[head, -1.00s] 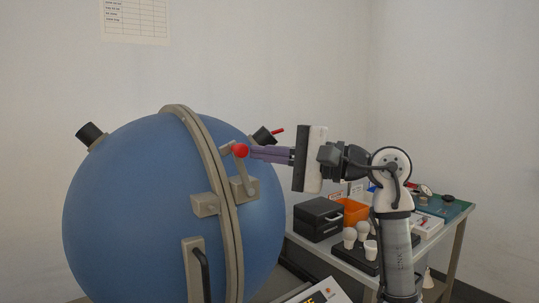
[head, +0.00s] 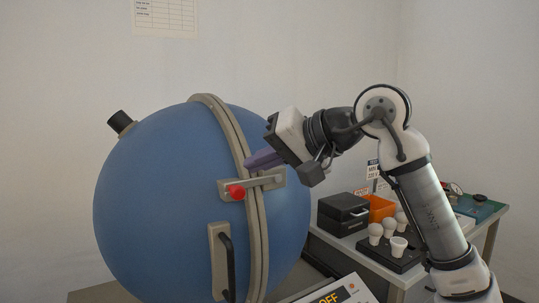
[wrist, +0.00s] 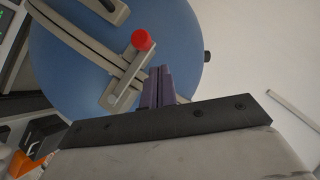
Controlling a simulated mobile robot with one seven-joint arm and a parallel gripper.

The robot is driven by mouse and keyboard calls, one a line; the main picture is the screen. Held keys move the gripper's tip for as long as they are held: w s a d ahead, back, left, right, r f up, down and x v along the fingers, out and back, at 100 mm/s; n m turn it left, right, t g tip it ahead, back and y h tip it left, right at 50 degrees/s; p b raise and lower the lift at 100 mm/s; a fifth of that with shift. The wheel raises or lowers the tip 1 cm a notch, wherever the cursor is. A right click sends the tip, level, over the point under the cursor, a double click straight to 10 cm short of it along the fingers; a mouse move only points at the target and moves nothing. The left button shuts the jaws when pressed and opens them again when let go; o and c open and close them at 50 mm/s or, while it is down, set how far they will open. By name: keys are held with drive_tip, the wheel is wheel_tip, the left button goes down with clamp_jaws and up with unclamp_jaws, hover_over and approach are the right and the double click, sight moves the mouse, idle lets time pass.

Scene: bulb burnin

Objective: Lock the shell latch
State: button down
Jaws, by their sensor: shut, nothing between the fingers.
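The shell is a large blue sphere (head: 165,190) with a grey flange seam (head: 235,140) running down it. The latch lever (head: 258,183) lies nearly level across the seam, from the bracket on the right half to the bracket on the left half. Its red knob (head: 236,192) is at the left bracket. The knob also shows in the wrist view (wrist: 141,40). My gripper (head: 250,163) has its purple fingers shut and empty, just above the lever in the head view. In the wrist view the fingertips (wrist: 160,70) are beside the lever; I cannot tell whether they touch.
A black handle (head: 228,265) is on the left half below the latch. A display reading OFF (head: 328,298) stands at the front. On the right bench are a black case (head: 343,212), an orange bin (head: 381,208) and several white bulbs (head: 388,228). The wall behind is bare except for a chart.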

sight(239, 185)
drive_tip(key=shift+s+a+f+n+h+b, duration=0.2)
drive_tip(key=shift+f+n+h, duration=0.1)
drive_tip(key=shift+f, duration=0.15)
drive_tip(key=shift+s+a+f+n+h+b, duration=0.1)
drive_tip(key=shift+a+f+n+h+b, duration=0.05)
drive_tip(key=shift+f+h, duration=0.2)
drive_tip(key=shift+s+a+f+n+h+b, duration=0.1)
drive_tip(key=shift+a+f+n+h+b, duration=0.15)
drive_tip(key=shift+f, duration=0.25)
drive_tip(key=shift+t, duration=0.3)
